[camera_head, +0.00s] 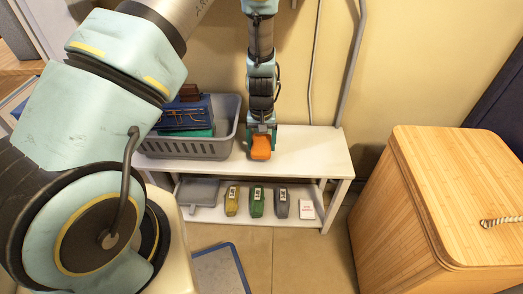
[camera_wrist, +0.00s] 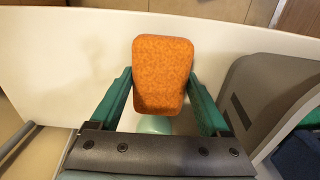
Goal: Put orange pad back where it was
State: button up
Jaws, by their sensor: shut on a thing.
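The orange pad (camera_head: 261,147) is a small rounded block with a textured face. In the wrist view the pad (camera_wrist: 162,75) sits between the two green fingers of my gripper (camera_wrist: 165,95), which is shut on it. In the head view my gripper (camera_head: 262,132) points down at the white bench top (camera_head: 310,150), just right of the grey basket. The pad is at or just above the bench top; I cannot tell whether it touches.
The grey basket (camera_head: 190,148) on the bench holds blue and teal items. The lower shelf (camera_head: 262,217) carries a grey tray, several coloured bottles and a white box (camera_head: 307,209). The bench top right of my gripper is clear. A wooden hamper (camera_head: 455,190) stands at right.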

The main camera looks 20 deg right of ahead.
aim_at(261, 150)
jog(key=shift+f, duration=1.6)
jog(key=shift+f, duration=0.2)
jog(key=o, duration=1.2)
jog(key=shift+c, duration=0.2)
notch_tip(261, 150, up, 12)
jog(key=shift+r, duration=0.2)
